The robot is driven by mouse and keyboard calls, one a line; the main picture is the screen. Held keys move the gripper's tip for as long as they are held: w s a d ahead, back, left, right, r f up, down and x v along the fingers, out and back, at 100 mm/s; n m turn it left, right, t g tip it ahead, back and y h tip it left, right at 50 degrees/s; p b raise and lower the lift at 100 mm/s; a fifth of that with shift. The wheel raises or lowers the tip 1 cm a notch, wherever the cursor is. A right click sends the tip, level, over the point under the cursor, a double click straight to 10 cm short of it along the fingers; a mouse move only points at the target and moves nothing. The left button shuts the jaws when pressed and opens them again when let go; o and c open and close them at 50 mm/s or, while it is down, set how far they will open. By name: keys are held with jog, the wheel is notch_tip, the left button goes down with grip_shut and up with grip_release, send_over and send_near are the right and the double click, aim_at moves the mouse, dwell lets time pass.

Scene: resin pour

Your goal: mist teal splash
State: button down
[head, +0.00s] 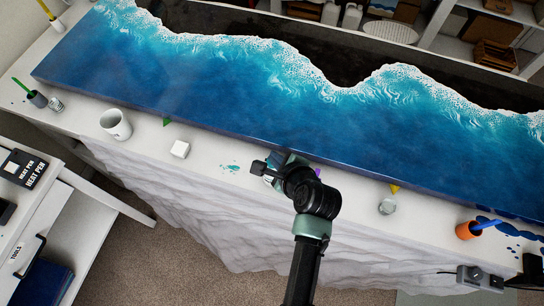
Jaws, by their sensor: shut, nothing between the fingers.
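A small teal splash (230,168) lies on the white-covered table in front of the blue resin panel, just left of my gripper. My gripper (262,168) is above the front strip of the table. It is shut, and I see nothing held in it. The arm hides part of the table and the panel's front edge behind it. I cannot make out a spray bottle.
The wave-patterned resin panel (200,90) fills the table's back. A dark cup (37,99) stands far left.

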jog(key=shift+r, duration=0.1)
jog(key=shift+r+p, duration=0.3)
jog(key=shift+p, duration=0.45)
jog(key=shift+r, duration=0.1)
notch_tip(320, 180, up, 6)
jog(key=p, duration=0.6)
dwell(0.7)
